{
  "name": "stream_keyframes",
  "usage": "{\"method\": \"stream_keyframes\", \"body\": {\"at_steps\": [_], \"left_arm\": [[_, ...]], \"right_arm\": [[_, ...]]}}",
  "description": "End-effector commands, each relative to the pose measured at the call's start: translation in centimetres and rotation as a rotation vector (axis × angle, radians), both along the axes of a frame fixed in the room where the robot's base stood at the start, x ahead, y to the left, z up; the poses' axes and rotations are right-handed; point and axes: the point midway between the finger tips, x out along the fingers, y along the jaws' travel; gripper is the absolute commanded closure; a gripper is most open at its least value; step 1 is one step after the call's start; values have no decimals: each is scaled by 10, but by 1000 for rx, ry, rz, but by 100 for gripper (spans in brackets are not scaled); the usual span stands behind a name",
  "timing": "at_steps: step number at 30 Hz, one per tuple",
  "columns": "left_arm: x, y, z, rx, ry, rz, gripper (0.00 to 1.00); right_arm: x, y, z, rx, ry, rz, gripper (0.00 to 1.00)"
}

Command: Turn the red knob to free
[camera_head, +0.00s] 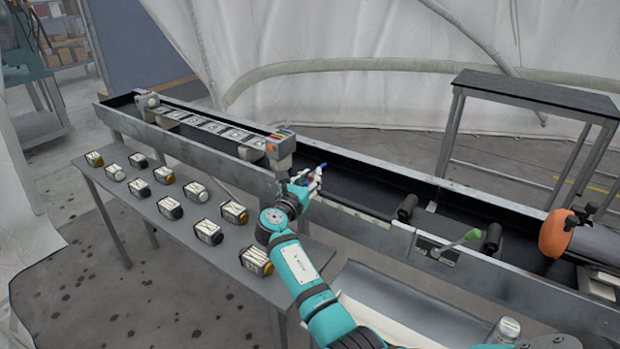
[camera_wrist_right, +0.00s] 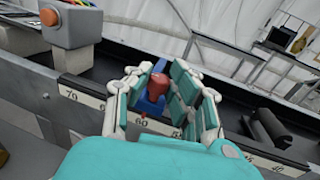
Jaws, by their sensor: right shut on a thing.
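The red knob (camera_wrist_right: 157,86) sits on a blue part (camera_wrist_right: 146,106) at the edge of the long trough, by a numbered scale. In the wrist view it stands between the fingers of my right gripper (camera_wrist_right: 160,92), which is shut on it. In the head view my right gripper (camera_head: 310,182) is at the near wall of the trough, and the fingers hide most of the knob. Only a little red and blue shows there. I cannot tell which way the knob is turned. My left gripper is not in view.
The long grey trough (camera_head: 222,145) holds a row of plates at left and dark rollers (camera_head: 407,207) at right. A grey post with an orange button (camera_wrist_right: 49,17) stands close by. A green-handled lever (camera_head: 472,235) is right. Several small blocks lie on the near table (camera_head: 150,215).

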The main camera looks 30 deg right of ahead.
Motion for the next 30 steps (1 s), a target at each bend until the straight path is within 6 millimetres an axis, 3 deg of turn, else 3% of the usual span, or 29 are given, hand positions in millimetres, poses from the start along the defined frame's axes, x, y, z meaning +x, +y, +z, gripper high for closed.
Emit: {"method": "stream_keyframes", "body": {"at_steps": [5, 12, 16, 30], "left_arm": [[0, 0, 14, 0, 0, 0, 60], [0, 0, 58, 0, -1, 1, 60], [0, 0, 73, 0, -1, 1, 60], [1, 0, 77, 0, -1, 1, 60]], "right_arm": [[-1, -1, 4, -2, 1, 32, 100], [-3, -4, 8, -7, 5, 201, 100], [-3, -4, 6, -6, 3, 307, 100], [-3, -3, 0, 0, 0, 398, 100]]}}
